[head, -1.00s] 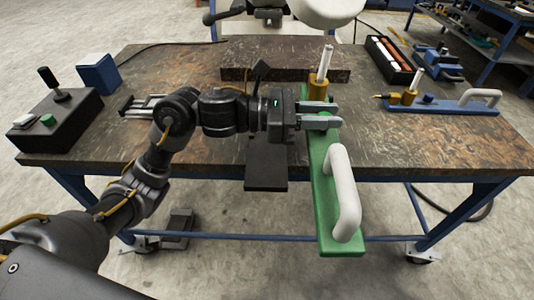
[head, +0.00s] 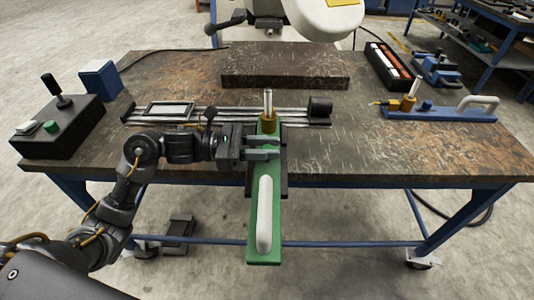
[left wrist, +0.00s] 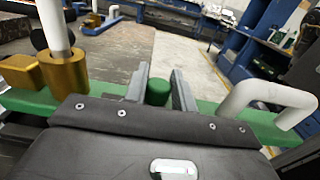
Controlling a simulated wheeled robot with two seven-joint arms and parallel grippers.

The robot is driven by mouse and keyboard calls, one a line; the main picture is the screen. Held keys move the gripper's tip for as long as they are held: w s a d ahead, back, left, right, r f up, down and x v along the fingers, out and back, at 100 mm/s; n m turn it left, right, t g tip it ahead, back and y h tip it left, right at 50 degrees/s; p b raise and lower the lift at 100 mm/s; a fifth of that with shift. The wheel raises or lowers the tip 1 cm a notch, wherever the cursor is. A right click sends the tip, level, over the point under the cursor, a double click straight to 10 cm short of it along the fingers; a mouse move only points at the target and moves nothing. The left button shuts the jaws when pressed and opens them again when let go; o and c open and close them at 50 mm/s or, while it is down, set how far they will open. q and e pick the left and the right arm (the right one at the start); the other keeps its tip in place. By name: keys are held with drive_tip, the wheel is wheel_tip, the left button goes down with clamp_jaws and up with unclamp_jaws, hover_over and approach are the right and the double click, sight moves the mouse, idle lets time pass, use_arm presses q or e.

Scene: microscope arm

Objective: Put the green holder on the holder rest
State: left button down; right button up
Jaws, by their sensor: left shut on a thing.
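The green holder (head: 264,215) has a white handle, a brass block and an upright light rod. My left gripper (head: 276,147) is shut on its middle. In the left wrist view the green holder (left wrist: 222,113) runs across, with a green knob between the fingers (left wrist: 160,88). The holder points toward me past the table's front edge. Beneath it is a dark plate (head: 284,187) at that edge, mostly hidden; I cannot tell whether they touch. A metal rail with a black end block (head: 320,107) lies just behind. Which part is the holder rest is not certain. My right gripper is not in view.
A blue holder (head: 440,113) lies at the right of the table. A dark slab (head: 285,68) stands at the back, near a tray of coloured blocks (head: 390,65). A control box with joystick (head: 58,127) is at left. The front right tabletop is clear.

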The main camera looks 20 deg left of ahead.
use_arm(q)
drive_tip(key=shift+f, duration=1.15)
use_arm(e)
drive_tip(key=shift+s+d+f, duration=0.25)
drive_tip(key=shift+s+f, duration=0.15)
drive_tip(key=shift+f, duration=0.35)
use_arm(q)
drive_tip(key=c, duration=1.1)
unclamp_jaws()
drive_tip(key=shift+f, duration=0.1)
drive_tip(key=shift+c, duration=0.2)
drive_tip(key=shift+s+a, duration=0.15)
drive_tip(key=shift+a, duration=0.25)
drive_tip(key=b+v, duration=0.2)
drive_tip(key=v, duration=0.9)
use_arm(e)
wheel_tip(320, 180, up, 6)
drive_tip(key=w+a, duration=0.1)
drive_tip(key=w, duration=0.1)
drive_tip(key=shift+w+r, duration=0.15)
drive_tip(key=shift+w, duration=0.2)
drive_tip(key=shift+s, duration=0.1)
